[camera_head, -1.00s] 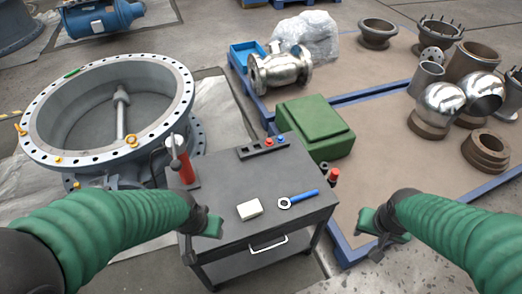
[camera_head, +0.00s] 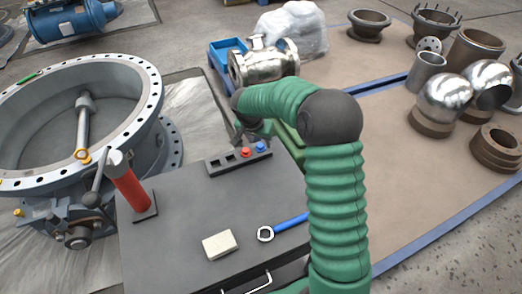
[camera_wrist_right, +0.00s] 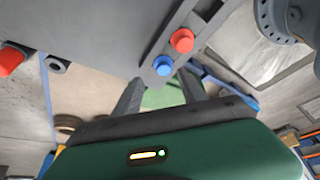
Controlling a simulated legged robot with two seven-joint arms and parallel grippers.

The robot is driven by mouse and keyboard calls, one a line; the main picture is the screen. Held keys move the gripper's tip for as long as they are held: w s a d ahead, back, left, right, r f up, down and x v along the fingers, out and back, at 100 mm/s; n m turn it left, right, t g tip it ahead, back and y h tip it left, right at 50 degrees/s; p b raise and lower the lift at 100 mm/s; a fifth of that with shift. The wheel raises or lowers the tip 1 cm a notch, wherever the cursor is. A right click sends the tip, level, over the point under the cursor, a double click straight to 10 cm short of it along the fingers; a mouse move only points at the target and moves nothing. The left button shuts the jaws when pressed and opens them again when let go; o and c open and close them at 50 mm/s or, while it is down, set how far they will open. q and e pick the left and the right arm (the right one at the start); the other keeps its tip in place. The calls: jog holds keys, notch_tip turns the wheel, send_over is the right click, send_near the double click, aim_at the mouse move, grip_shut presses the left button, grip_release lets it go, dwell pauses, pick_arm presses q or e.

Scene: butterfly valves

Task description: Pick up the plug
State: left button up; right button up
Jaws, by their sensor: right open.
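A red plug (camera_head: 246,153) and a blue plug (camera_head: 261,147) stand side by side in a dark rack (camera_head: 236,165) at the back of the grey cart. Both also show in the right wrist view, the blue plug (camera_wrist_right: 163,66) nearer my fingers and the red plug (camera_wrist_right: 182,40) beyond it. My right gripper (camera_head: 240,135) is above the back of the cart, close to the rack. Its two fingers (camera_wrist_right: 162,84) are apart and empty, with the blue plug showing just past the gap between them. My left gripper is out of view.
The cart top (camera_head: 180,225) holds a red cylinder (camera_head: 126,188), a pale block (camera_head: 220,245) and a blue-handled wrench (camera_head: 288,223). A large valve (camera_head: 80,120) stands left. My right arm hides much of the green case and the cart's right side.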

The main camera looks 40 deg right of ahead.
aim_at(260, 145)
jog(key=shift+w+a+f+b, duration=0.1)
jog(key=shift+w+f+b, duration=0.25)
jog(key=shift+f, duration=0.3)
jog(key=shift+w+a+f+b, duration=0.1)
jog(key=shift+w+f+b, duration=0.15)
jog(key=shift+f, duration=0.35)
jog(key=shift+d+x, duration=0.25)
jog(key=shift+x, duration=0.9)
jog(key=shift+s+d, duration=0.1)
jog(key=shift+d, duration=0.35)
jog(key=shift+c, duration=1.2)
jog(key=shift+a+r, duration=0.1)
jog(key=shift+a, duration=0.15)
jog(key=c, duration=0.7)
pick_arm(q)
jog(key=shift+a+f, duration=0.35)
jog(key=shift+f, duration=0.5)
pick_arm(e)
grip_shut()
